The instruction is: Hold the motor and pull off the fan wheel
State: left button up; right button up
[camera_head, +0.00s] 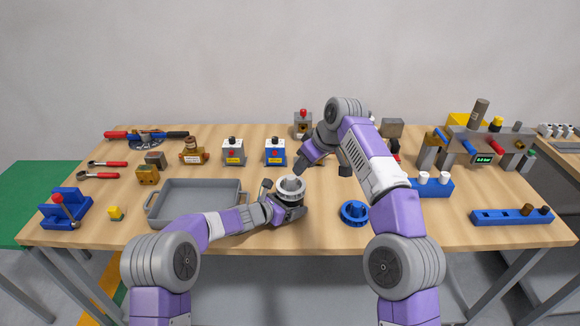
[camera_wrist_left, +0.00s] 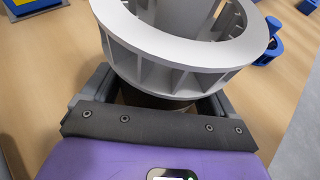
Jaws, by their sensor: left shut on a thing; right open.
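The light grey fan wheel (camera_head: 290,186) is a finned ring that sits on top of the motor, near the middle of the table. It fills the upper part of the left wrist view (camera_wrist_left: 185,60). The motor is mostly hidden; a dark part of it (camera_wrist_left: 150,99) shows under the wheel. My left gripper (camera_head: 284,203) is shut on the motor below the wheel and holds it upright. My right gripper (camera_head: 323,168) is open and empty, above and behind the wheel to the right, apart from it.
A grey tray (camera_head: 195,223) stands left of my left gripper. A blue block with white pegs (camera_head: 430,191) stands right of my right arm.

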pick_arm(q)
jog(key=o, duration=1.5)
jog(key=shift+s, duration=0.1)
